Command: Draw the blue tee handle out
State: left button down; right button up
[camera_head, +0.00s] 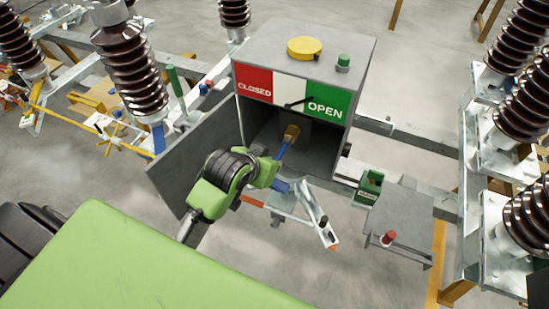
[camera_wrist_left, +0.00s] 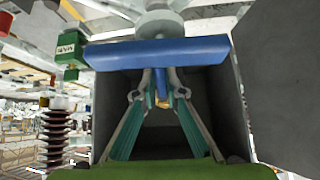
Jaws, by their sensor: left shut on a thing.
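The blue tee handle (camera_head: 284,149) is at the open front of a grey box, its stem running in toward a brass-coloured block (camera_head: 292,132). In the left wrist view its blue crossbar (camera_wrist_left: 155,54) lies across the picture. My left gripper (camera_head: 274,181) is in front of the box opening, partly hidden by its own green arm. The exact contact is partly hidden. My right gripper is not in view.
The grey box (camera_head: 357,60) has CLOSED and OPEN labels, a yellow cap (camera_head: 305,47) and a green knob (camera_head: 343,62) on top. Its door (camera_head: 205,150) hangs open at left.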

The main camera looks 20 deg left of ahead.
pick_arm(q)
jog(key=shift+s+r, duration=0.1)
jog(key=shift+s, duration=2.75)
